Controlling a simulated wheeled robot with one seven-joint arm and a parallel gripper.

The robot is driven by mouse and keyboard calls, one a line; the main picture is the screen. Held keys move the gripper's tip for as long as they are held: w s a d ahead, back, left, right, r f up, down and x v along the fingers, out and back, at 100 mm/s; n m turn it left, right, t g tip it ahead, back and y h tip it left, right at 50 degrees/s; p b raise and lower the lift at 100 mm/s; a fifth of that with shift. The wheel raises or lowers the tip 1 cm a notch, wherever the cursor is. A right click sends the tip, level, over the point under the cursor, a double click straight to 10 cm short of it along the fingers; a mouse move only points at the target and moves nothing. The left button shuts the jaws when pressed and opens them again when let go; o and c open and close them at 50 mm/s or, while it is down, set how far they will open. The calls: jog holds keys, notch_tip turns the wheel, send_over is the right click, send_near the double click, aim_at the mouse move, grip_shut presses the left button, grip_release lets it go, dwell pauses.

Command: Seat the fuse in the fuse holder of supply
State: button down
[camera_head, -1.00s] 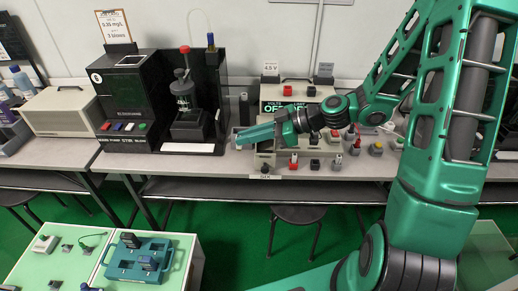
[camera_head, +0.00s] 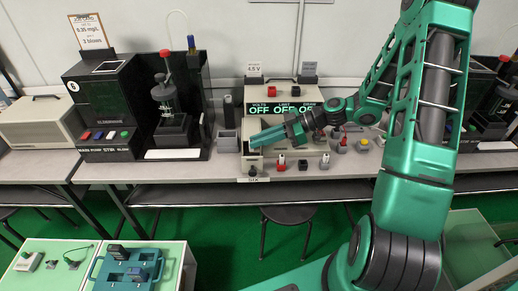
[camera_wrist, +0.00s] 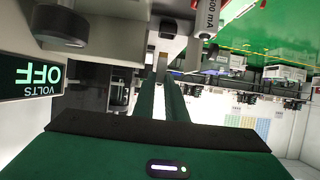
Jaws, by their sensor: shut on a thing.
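The supply (camera_head: 283,97) stands on the bench with three green OFF displays; part of its VOLTS display also shows in the wrist view (camera_wrist: 42,78). An open pale box (camera_head: 252,163), perhaps the fuse holder, is at its front left corner. My gripper (camera_head: 253,141) lies nearly level, pointing left, above or beside this box. In the wrist view its long green fingers (camera_wrist: 160,85) are close together; what they grip is hidden. A pale cylinder marked in mA (camera_wrist: 194,45), seemingly a fuse, is beside the fingertips, and I cannot tell whether they touch it.
Small stands with red (camera_head: 282,162), black (camera_head: 303,165) and red-white (camera_head: 325,162) parts line the bench front. A grey cup (camera_head: 227,142) is left of the box. A black tester (camera_head: 105,105) stands farther left. A teal tray (camera_head: 127,272) is on a low case.

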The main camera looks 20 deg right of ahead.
jog(key=shift+f, duration=1.95)
jog(key=c, duration=2.1)
grip_release()
